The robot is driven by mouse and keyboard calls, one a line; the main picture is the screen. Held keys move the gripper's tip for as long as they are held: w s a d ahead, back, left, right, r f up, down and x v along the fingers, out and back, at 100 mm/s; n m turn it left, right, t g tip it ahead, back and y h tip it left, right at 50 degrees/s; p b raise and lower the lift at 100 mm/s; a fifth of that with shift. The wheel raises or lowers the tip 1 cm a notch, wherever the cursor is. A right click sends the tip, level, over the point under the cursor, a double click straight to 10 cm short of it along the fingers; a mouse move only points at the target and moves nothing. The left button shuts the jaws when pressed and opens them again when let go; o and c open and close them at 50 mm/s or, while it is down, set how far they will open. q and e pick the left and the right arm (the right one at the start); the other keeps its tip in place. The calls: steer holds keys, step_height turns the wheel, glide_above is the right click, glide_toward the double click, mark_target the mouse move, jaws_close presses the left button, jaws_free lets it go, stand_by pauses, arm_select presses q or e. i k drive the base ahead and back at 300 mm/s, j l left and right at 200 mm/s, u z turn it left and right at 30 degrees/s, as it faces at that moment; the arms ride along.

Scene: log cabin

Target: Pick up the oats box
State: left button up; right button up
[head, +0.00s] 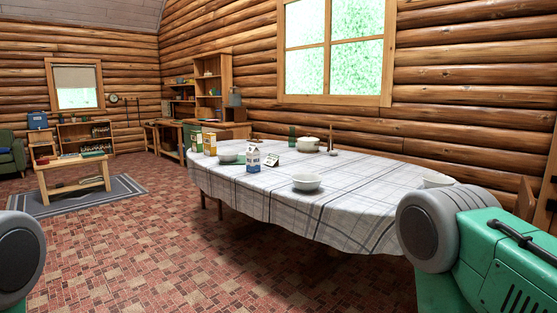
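Two small upright boxes stand at the far left end of the dining table (340,222). One is yellow-orange and green (210,144), and the other, to its left, is greenish-yellow (196,139). Either may be the oats box, but their labels are too small to read. A white and blue carton (253,160) stands nearer the table's front edge and looks like a milk carton. Neither of my grippers is in view. Only parts of my own body show, at the lower left and lower right.
The checked cloth also holds several bowls (307,182), a white pot (308,144), a green glass (292,135) and a small card (272,159). A low wooden table (72,165) stands on a grey rug (120,190) at the left. The brick floor (130,250) before the table is clear.

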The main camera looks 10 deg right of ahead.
mark_target(196, 137)
steer(key=i+z, duration=0.1)
steer(key=i, duration=0.5)
steer(key=i+j, duration=0.1)
steer(key=i, duration=0.5)
steer(key=i+j+z, duration=0.15)
steer(key=i, duration=0.45)
steer(key=i+j, duration=0.1)
steer(key=i, duration=0.5)
steer(key=i+j, duration=0.2)
steer(key=j, duration=0.2)
steer(key=i+j, duration=0.2)
steer(key=j, duration=0.2)
steer(key=i+j, duration=0.2)
steer(key=j, duration=0.15)
steer(key=i+j, duration=0.2)
steer(key=j, duration=0.2)
steer(key=i+j, duration=0.2)
steer(key=j, duration=0.2)
steer(key=i+j, duration=0.2)
steer(key=j, duration=0.2)
steer(key=i+j, duration=0.2)
steer(key=j, duration=0.2)
steer(key=z, duration=0.05)
